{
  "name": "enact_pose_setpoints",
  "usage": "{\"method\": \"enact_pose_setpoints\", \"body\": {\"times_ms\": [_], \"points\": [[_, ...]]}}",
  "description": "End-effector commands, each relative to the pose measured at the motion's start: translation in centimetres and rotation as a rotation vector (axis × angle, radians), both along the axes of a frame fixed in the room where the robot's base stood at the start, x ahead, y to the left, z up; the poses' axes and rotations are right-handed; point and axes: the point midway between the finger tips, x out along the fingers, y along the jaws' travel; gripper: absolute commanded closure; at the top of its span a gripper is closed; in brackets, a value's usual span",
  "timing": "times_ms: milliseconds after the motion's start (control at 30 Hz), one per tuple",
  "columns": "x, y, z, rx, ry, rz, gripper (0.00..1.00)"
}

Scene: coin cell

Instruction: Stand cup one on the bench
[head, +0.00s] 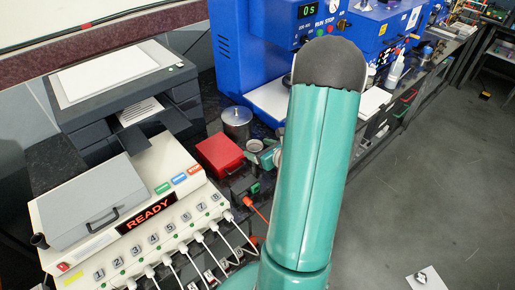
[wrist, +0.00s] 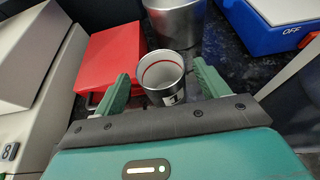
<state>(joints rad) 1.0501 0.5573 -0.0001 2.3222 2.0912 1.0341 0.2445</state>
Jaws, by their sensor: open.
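Cup one, a small silver cup with a red line inside its rim and a label that seems to read 1, stands upright on the dark bench in the wrist view (wrist: 163,84). My gripper (wrist: 161,74) is open, with one green finger on each side of the cup. A gap seems to show at each side, but I cannot tell whether either finger touches. In the head view the cup (head: 254,145) is small, beside my gripper (head: 265,155), and my arm hides part of the area.
A red box (wrist: 108,55) lies left of the cup, and a larger silver canister (wrist: 176,22) stands just behind it. A blue device (wrist: 275,25) is at the right. The cream machine reading READY (head: 135,200) and its cables fill the front left.

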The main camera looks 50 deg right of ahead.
Motion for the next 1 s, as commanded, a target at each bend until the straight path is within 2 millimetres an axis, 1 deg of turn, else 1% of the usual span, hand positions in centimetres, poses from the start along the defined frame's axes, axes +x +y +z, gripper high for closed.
{"method": "enact_pose_setpoints", "body": {"times_ms": [300, 400, 533, 733, 800, 867, 967, 1000], "points": [[-6.3, 0.5, 2.7, -0.003, -0.002, -0.005, 0.26], [-7.9, 0.8, 3.4, -0.003, -0.002, -0.003, 0.26], [-9.3, 1.0, 4.0, -0.001, -0.001, -0.003, 0.26], [-9.9, 1.1, 4.2, 0.0, -0.002, -0.001, 0.26], [-9.8, 1.2, 4.2, -0.002, -0.002, 0.004, 0.26], [-9.3, 1.7, 4.6, -0.015, 0.001, 0.033, 0.26], [-7.4, 4.4, 6.2, -0.081, 0.01, 0.173, 0.26], [-6.3, 6.2, 7.1, -0.124, 0.017, 0.261, 0.26]]}}
